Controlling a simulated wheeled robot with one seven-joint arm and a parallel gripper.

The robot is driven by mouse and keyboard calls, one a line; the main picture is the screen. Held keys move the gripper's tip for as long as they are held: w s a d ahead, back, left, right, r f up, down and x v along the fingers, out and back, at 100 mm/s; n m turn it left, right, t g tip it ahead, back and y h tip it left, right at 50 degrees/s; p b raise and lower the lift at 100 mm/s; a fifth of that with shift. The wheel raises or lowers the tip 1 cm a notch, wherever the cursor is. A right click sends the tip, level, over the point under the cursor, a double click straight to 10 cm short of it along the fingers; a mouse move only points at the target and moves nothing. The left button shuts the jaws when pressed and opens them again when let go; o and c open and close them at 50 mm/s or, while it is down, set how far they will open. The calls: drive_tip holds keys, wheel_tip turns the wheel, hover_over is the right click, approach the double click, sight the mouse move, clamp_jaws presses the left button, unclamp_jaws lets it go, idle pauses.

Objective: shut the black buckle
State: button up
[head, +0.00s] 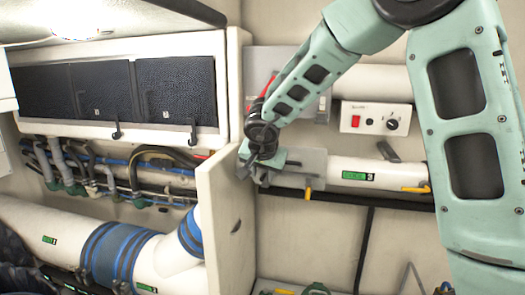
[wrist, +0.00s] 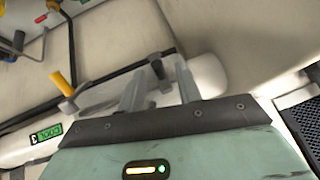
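The black buckle (wrist: 157,69) shows in the wrist view as a small lever with a black tip, standing up from its mount on the pale pipe. My gripper (wrist: 160,82) is open. Its two fingers are apart, with the black lever between them in the picture; I see no clear contact. In the head view my gripper (head: 258,167) is at the left end of the pipe (head: 325,168) marked 3, beside a cream panel edge, and the buckle cannot be made out behind it. A yellow-handled buckle (head: 308,192) sits to the right; it also shows in the wrist view (wrist: 63,83).
The cream panel (head: 222,215) stands close left of my gripper. A control box (head: 375,118) with a red switch is above the pipe. Another yellow handle (head: 415,188) and a dark lever (head: 388,151) lie farther right. Hoses (head: 150,165) fill the left side.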

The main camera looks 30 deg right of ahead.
drive_tip(key=v, duration=1.4)
drive_tip(key=shift+a, duration=0.15)
drive_tip(key=shift+s, duration=0.1)
